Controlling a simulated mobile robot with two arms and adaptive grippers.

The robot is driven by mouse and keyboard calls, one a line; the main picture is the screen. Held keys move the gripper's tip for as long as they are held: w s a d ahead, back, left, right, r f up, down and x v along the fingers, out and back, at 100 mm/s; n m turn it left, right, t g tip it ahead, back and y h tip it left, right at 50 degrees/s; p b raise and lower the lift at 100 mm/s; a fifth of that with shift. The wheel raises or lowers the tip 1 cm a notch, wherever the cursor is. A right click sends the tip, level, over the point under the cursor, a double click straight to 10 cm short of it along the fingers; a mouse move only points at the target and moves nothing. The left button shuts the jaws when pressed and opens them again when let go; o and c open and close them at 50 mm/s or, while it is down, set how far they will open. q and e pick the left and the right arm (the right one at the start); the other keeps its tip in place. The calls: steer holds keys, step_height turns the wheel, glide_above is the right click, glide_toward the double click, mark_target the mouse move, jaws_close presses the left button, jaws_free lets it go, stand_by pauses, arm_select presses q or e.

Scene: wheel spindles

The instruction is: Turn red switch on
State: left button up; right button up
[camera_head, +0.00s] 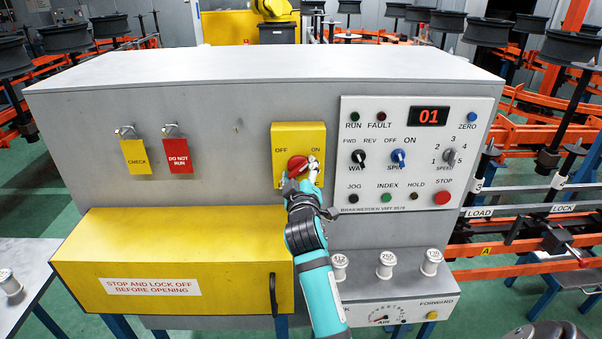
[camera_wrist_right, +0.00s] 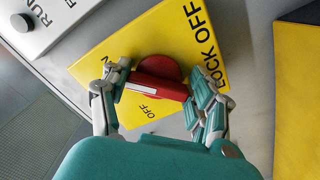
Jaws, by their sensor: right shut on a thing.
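The red switch (camera_head: 297,163) is a round knob with a raised bar handle on a yellow plate (camera_head: 284,133). The plate is marked OFF at the left and ON at the right, on the front of a grey machine cabinet. My right gripper (camera_head: 302,176) is at the switch, its arm coming up from below. In the right wrist view, the fingers (camera_wrist_right: 158,95) are shut on the red bar handle (camera_wrist_right: 157,88), one at each end. A white stripe runs along the bar. The fingers partly cover the knob, and its exact setting is hard to tell. My left gripper is out of view.
A white control panel (camera_head: 415,170) with knobs and buttons sits right of the plate. Two hanging tags, yellow (camera_head: 135,156) and red (camera_head: 176,155), are at the left. A yellow hinged cover (camera_head: 160,250) juts out below. White spools (camera_head: 386,264) stand on a ledge beside my right arm.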

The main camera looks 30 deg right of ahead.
mark_target(300, 130)
steer(key=shift+f, duration=0.2)
steer(key=o, duration=1.2)
steer(key=shift+r, duration=0.1)
steer(key=shift+r, duration=0.1)
steer(key=shift+r, duration=0.35)
step_height(300, 130, up, 9)
steer(key=shift+s+r, duration=0.1)
steer(key=shift+r, duration=0.1)
steer(key=shift+s+r, duration=0.1)
steer(key=shift+s, duration=0.05)
steer(key=shift+w+f, duration=0.25)
steer(key=shift+w, duration=0.1)
